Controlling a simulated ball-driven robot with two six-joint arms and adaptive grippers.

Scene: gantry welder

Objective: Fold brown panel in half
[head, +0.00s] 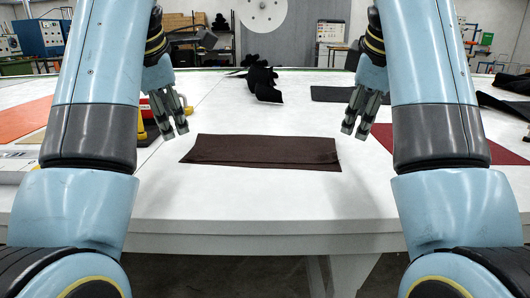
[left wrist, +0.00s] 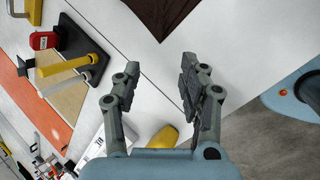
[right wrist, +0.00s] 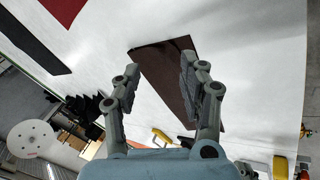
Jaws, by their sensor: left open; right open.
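The brown panel (head: 262,152) lies flat on the white table in front of me, as a wide strip with a second layer edge showing along its near side. Its corner shows at the top of the left wrist view (left wrist: 166,14), and it shows behind the fingers in the right wrist view (right wrist: 165,75). My left gripper (head: 176,132) is open and empty above the table, just left of the panel's far left corner. My right gripper (head: 355,132) is open and empty, just right of the panel's far right end. Neither gripper touches the panel.
A black crumpled piece (head: 262,82) lies behind the panel. A dark flat sheet (head: 345,94) and a dark red sheet (head: 480,147) lie to the right. An orange sheet (head: 24,119) and a yellow-handled tool (head: 148,130) are at left. The table in front of the panel is clear.

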